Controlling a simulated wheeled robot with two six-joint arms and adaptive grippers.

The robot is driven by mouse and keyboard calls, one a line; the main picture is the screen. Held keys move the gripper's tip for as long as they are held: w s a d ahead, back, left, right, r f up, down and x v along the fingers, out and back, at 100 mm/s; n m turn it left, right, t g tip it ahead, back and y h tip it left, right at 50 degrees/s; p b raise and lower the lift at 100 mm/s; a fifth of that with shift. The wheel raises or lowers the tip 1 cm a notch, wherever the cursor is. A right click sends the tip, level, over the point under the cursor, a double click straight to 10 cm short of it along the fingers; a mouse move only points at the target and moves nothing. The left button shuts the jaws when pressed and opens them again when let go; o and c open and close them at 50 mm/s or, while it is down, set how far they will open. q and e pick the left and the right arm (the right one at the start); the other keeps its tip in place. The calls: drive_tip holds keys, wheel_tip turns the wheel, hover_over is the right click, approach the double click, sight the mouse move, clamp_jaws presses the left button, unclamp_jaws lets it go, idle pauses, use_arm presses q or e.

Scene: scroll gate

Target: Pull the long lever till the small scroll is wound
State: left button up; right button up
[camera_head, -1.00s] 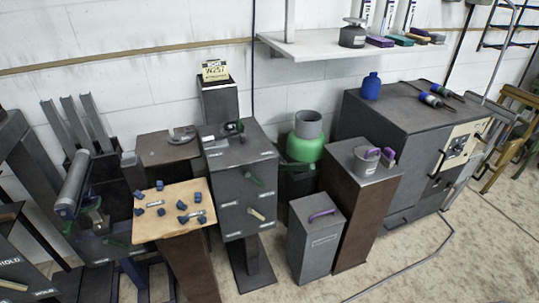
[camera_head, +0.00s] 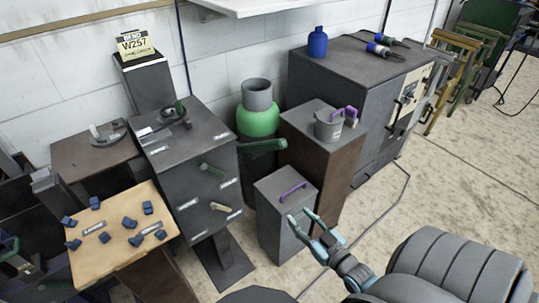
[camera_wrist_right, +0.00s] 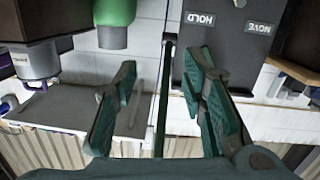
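A dark cabinet (camera_head: 190,150) stands left of centre in the head view. I cannot make out the small scroll. My right gripper (camera_head: 299,229) is open at the lower middle, in front of a low grey box (camera_head: 285,200), apart from the cabinet's handles. In the right wrist view, its spread fingers (camera_wrist_right: 163,85) flank a thin dark bar (camera_wrist_right: 165,95) behind, beside a dark panel (camera_wrist_right: 229,50) with upside-down HOLD and MOVE labels. My left gripper is out of view.
A wooden-topped stand (camera_head: 90,255) with several blue pieces is at the left. A green jar (camera_head: 258,118) and a brown pedestal (camera_head: 310,150) holding a grey mug (camera_head: 328,125) stand right of the cabinet. Open floor (camera_head: 440,190) lies to the right.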

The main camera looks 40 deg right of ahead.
sight(269, 144)
wheel_tip(269, 144, up, 15)
drive_tip(key=w+a+t+y+b, duration=0.1)
drive_tip(key=w+t, duration=0.1)
drive_tip(key=t, duration=0.4)
drive_tip(key=shift+g, duration=0.3)
drive_tip(key=b+x, duration=0.1)
drive_tip(key=x, duration=1.2)
drive_tip(key=shift+w+a+r+b, duration=0.1)
drive_tip(key=shift+w+b, duration=0.1)
drive_tip(key=shift+b, duration=0.2)
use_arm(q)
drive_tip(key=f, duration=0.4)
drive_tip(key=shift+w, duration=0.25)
use_arm(e)
clamp_jaws()
